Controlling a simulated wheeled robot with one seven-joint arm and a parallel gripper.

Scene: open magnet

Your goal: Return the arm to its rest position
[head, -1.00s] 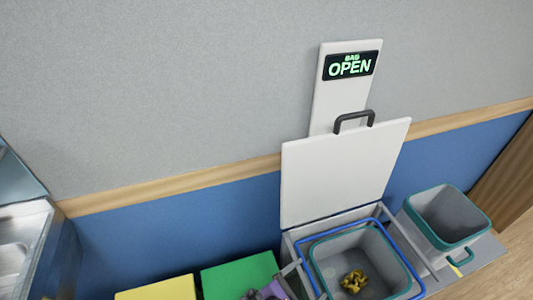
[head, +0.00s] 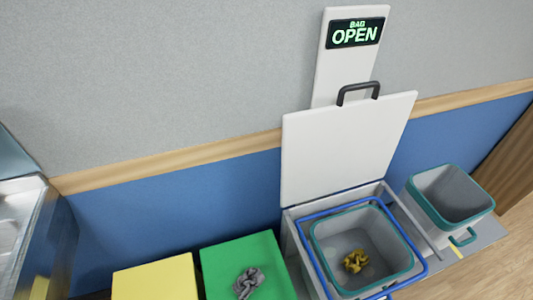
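My gripper is not in view, so its opening cannot be seen. A white bin unit (head: 287,235) stands against the wall with its white lid (head: 345,150) raised, a black handle on top. A sign (head: 355,33) above it reads "BAG OPEN". A blue frame (head: 309,262) surrounds the grey inner bin (head: 335,243), and a crumpled yellow-brown piece (head: 355,261) lies inside. A crumpled grey piece (head: 248,283) lies on the green surface (head: 240,255) to the left.
A yellow surface (head: 155,279) sits left of the green one. A grey bin with a teal rim (head: 452,193) stands at the right. A metal counter (head: 15,215) is at the far left. A small blurred yellowish patch shows at the lower left edge.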

